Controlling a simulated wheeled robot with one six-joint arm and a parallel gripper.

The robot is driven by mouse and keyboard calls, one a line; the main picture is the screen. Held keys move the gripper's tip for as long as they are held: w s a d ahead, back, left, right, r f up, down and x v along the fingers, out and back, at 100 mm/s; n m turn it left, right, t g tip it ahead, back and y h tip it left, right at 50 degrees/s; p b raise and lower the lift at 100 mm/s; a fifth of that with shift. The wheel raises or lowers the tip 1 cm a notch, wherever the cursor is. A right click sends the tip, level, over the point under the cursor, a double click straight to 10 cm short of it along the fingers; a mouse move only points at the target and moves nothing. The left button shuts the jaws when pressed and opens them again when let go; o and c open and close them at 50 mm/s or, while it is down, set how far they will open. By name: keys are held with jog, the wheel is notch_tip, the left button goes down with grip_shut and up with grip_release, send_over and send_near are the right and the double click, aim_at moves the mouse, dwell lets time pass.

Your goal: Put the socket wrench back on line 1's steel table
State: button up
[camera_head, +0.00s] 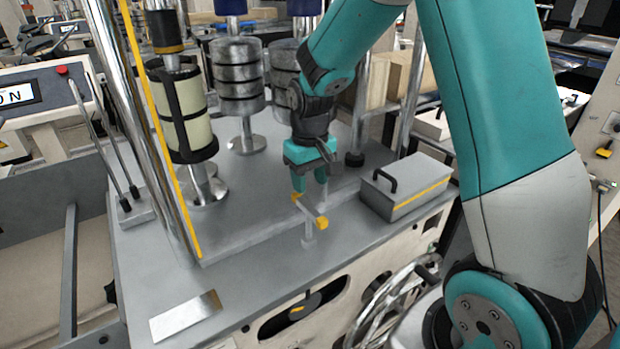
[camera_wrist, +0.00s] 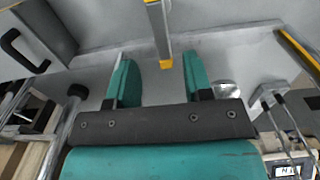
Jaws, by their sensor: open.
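A T-shaped tool, which looks like the socket wrench (camera_head: 310,212), has a grey crossbar with yellow ends and a short upright shaft. It stands on the front part of the grey steel deck (camera_head: 250,262). My gripper (camera_head: 310,185) is open, pointing down just behind and above the crossbar. In the wrist view the crossbar (camera_wrist: 158,32) comes in from the top, and its near yellow end lies in line with the gap between the open fingers (camera_wrist: 158,75). Neither finger visibly grips it. I cannot tell whether the crossbar touches a finger.
A grey box with a black handle (camera_head: 408,187) sits right of the tool. Rollers and a chrome post with a yellow stripe (camera_head: 158,130) stand left and behind. A shiny plate (camera_head: 186,316) lies at the front left. A handwheel (camera_head: 395,305) is below the front edge.

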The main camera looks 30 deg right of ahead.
jog(key=s+a+r+n+y, duration=0.1)
jog(key=s+a+r+n, duration=0.1)
jog(key=s+a+r, duration=0.2)
jog(key=s+a+r+n+y, duration=0.1)
jog(key=s+a+r+n, duration=0.1)
jog(key=s+a, duration=0.5)
jog(key=s+a+r+n+y, duration=0.2)
jog(key=s+a+r, duration=0.3)
jog(key=s, duration=0.6)
jog(key=shift+s+a+r+n, duration=0.3)
jog(key=shift+a+n, duration=0.3)
jog(key=shift+a, duration=0.05)
notch_tip(320, 180, down, 4)
jog(key=b, duration=0.4)
jog(key=shift+r, duration=0.15)
